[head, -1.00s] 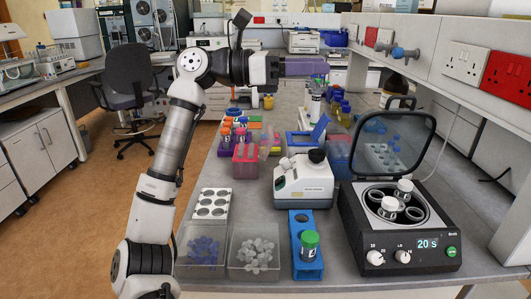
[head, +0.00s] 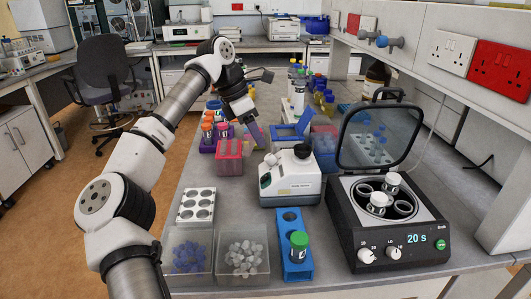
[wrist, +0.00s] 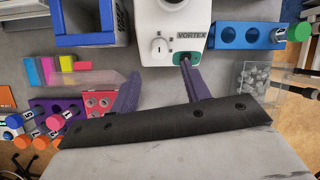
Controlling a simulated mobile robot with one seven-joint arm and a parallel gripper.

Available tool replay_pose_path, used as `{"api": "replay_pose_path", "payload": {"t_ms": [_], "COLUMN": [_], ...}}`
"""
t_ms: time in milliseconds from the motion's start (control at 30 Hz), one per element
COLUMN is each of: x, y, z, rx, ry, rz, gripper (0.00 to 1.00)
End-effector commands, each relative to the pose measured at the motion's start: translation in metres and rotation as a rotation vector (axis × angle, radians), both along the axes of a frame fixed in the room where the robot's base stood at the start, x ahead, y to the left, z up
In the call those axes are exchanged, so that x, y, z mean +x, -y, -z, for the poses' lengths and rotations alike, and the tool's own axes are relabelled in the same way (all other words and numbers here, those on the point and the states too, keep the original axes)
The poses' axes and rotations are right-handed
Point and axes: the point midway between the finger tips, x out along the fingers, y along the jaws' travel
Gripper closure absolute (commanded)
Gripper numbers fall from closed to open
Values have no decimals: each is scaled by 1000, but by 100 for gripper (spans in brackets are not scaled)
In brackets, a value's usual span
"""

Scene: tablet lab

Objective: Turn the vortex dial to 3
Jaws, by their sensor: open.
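The vortex mixer (head: 290,183) is a white and grey body with a dark cup on top, standing mid-bench. In the wrist view its front (wrist: 173,17) is at the top, with a round white dial (wrist: 160,47) left of a green patch (wrist: 188,59). The dial has a short dark pointer line; the marks around it are too small to read. My gripper (wrist: 157,84) has its two purple fingers spread and nothing between them. The dial lies beyond the gap between the fingertips, apparently apart from them. In the head view my gripper (head: 257,137) points down behind the mixer.
A pink rack (head: 230,158) with tubes and a blue open box (head: 293,134) stand close by. A blue rack (head: 292,262) with a green-capped tube is in front of the mixer. A centrifuge (head: 390,239) with raised lid stands right.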

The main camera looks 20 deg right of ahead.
Motion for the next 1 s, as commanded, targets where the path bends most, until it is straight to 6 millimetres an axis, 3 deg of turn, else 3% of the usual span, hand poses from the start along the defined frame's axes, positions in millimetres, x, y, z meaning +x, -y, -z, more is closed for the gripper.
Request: {"api": "replay_pose_path", "payload": {"t_ms": [100, 333, 767, 1000], "x": [-4, -7, -8, -8], "y": [10, 22, 27, 27], "z": [23, 54, 64, 63], "rx": [-2, -2, -3, -3], "ry": [-3, -3, -1, -1], "rz": [3, 2, 1, 1], "gripper": [53, 53, 53, 83]}}
